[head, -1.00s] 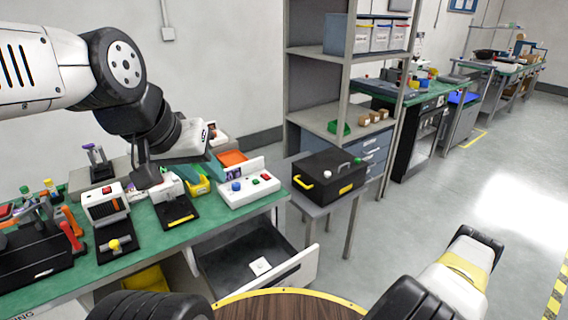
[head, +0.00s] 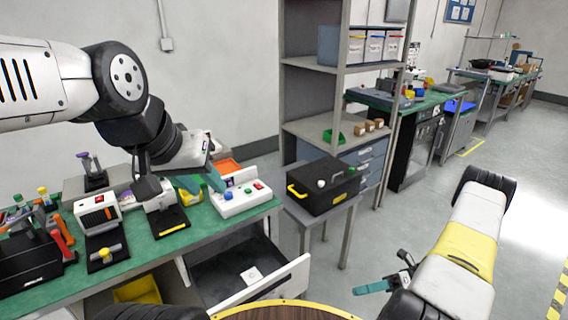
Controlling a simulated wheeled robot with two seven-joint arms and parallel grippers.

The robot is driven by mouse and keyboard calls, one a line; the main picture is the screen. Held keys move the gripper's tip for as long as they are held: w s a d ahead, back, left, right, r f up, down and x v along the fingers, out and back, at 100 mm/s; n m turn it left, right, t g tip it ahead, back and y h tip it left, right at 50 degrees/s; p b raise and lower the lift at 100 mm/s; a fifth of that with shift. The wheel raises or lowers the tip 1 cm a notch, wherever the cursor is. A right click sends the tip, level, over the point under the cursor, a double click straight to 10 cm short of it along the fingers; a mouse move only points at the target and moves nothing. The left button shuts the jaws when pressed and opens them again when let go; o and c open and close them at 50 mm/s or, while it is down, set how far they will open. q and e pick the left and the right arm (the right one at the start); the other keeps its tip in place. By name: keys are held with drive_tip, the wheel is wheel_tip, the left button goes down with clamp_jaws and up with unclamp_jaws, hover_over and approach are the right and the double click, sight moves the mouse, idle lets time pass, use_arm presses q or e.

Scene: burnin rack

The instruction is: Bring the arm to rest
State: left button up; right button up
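My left arm reaches in from the left above the green-topped bench. My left gripper (head: 202,181) hangs over the bench, its teal fingers apart with nothing visible between them. It is in front of an orange tray and a yellow bin, beside the white button box (head: 246,198). My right arm is at the lower right, over the floor. Its gripper (head: 385,285) shows one teal finger and a black part; the rest is hidden by the arm, so its opening cannot be told.
An open drawer (head: 285,286) below the bench holds a small white item. A black case (head: 325,184) with a yellow handle stands on a small grey table. Black test fixtures (head: 104,246) stand along the bench. A grey shelf (head: 312,78) stands behind. The floor at right is clear.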

drive_tip(key=w+a+r+n+g+h, duration=0.15)
drive_tip(key=r+n+h, duration=0.45)
drive_tip(key=r, duration=0.7)
drive_tip(key=w+a+r+n+t+h, duration=0.1)
drive_tip(key=a+r+n+h, duration=0.15)
drive_tip(key=r+n, duration=0.85)
drive_tip(key=s+a+r+n+t+h, duration=0.2)
drive_tip(key=s+r+n+t, duration=0.2)
drive_tip(key=r, duration=0.5)
drive_tip(key=s+a+r+n+t+h, duration=0.3)
drive_tip(key=s+r+n, duration=0.4)
drive_tip(key=r, duration=0.3)
drive_tip(key=shift+r+n+t, duration=0.2)
drive_tip(key=shift+n+t, duration=0.45)
drive_tip(key=shift+n, duration=0.05)
